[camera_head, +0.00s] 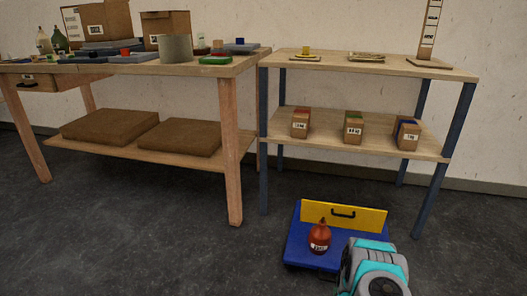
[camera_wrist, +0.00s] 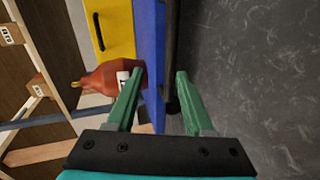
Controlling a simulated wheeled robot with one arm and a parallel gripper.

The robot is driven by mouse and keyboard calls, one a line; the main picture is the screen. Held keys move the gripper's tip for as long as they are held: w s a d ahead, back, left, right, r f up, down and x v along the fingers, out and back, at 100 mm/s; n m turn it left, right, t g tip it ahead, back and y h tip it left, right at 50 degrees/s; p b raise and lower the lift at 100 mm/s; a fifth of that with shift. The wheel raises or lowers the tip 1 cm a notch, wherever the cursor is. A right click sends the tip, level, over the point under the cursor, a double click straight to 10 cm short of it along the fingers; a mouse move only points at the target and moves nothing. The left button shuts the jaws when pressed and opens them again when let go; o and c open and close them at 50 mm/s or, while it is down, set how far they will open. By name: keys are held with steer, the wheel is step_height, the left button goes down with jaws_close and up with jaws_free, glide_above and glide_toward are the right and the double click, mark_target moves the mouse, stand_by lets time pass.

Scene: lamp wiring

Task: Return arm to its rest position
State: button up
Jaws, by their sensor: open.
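My gripper (camera_wrist: 158,90) is open in the wrist view, its two green fingers apart with nothing held between them. A red-brown bottle (camera_head: 319,237) stands on a blue cart (camera_head: 300,256) with a yellow panel (camera_head: 344,217) and a black handle. In the wrist view the bottle (camera_wrist: 112,76) appears sideways, beside the left finger and partly behind it. In the head view a teal and grey part of my arm is low at the right of the cart. My fingers are not visible there.
A shelf unit (camera_head: 372,62) stands behind the cart, with several labelled boxes on its lower board. A wooden workbench (camera_head: 180,68) at left carries boxes, a grey cylinder (camera_head: 175,48) and small parts. Dark floor (camera_head: 150,240) is clear at front left.

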steer(key=w+a+r+m+g+y, duration=0.1)
steer(key=w+a+r+m+g, duration=0.1)
steer(key=r, duration=0.4)
steer(key=w+a+r+m+g+y, duration=0.1)
steer(key=w+a+r+m+g, duration=0.1)
steer(key=r, duration=0.4)
steer(key=s+a+r+m+g+y+p, duration=0.1)
steer(key=s+a+r+m+g, duration=0.2)
steer(key=r, duration=0.4)
steer(key=s+a+r+g+p, duration=0.1)
steer(key=s+a+r, duration=0.1)
steer(key=s+r, duration=0.4)
steer(key=s+a+r+m+g, duration=0.2)
steer(key=s+r, duration=0.5)
steer(key=s, duration=0.5)
steer(key=s+a+r+m+g, duration=0.2)
steer(key=s+r, duration=0.5)
steer(key=s, duration=0.6)
steer(key=s+a+r+m+g+p, duration=0.1)
steer(key=s+a+r+m+g, duration=0.1)
steer(key=s+r, duration=0.5)
steer(key=s+m+g, duration=0.1)
steer(key=s+g, duration=0.1)
steer(key=s, duration=0.4)
steer(key=shift+a+r+y, duration=0.15)
steer(key=shift+r+y, duration=0.1)
steer(key=shift+y, duration=0.15)
